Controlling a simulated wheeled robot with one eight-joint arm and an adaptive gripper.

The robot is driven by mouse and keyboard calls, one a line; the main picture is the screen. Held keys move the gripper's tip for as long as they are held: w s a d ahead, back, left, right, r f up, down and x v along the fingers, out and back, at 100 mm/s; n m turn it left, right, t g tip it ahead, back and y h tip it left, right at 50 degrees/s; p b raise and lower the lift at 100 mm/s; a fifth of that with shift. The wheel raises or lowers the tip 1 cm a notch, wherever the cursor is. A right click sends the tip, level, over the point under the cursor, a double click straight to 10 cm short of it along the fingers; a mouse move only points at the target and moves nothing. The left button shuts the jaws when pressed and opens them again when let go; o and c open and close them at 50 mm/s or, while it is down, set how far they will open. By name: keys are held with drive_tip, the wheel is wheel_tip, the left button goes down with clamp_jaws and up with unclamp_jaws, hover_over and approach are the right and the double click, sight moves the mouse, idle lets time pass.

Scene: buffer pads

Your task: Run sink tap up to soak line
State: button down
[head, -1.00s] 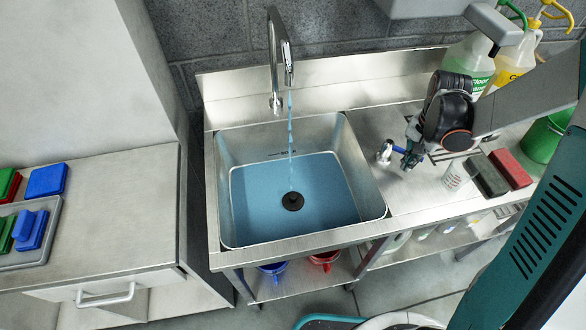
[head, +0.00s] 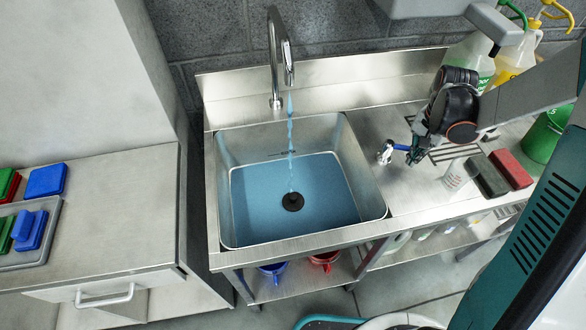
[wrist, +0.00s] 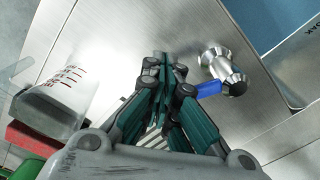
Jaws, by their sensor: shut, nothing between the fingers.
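The chrome tap (head: 276,60) arches over the steel sink (head: 228,240). A stream of water (head: 290,140) runs from it into blue-tinted water (head: 325,200), which covers the basin floor and the dark drain (head: 293,201). A dark soak mark (head: 283,153) on the back wall sits close to the waterline; the exact gap is unclear. The tap valve (head: 385,152) with its blue lever stands on the deck right of the basin. In the wrist view, the blue lever (wrist: 208,89) points toward my gripper (wrist: 161,60), which is shut and empty beside it. Contact cannot be told.
The left counter (head: 115,215) holds coloured pads.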

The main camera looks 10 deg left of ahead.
drive_tip(key=shift+w+d+r, duration=0.1)
drive_tip(key=shift+w, duration=0.05)
drive_tip(key=r+p, duration=0.2)
drive_tip(key=r, duration=0.1)
drive_tip(key=r+p, duration=0.1)
drive_tip(key=shift+s+a+r, duration=0.25)
drive_tip(key=shift+s+r, duration=0.1)
drive_tip(key=shift+w, duration=0.1)
drive_tip(key=w, duration=0.8)
drive_tip(key=shift+w+d+b, duration=0.15)
drive_tip(key=shift+d+b, duration=0.15)
drive_tip(key=shift+d, duration=0.15)
wheel_tip(320, 180, down, 5)
drive_tip(key=b, duration=0.4)
drive_tip(key=shift+f, duration=0.1)
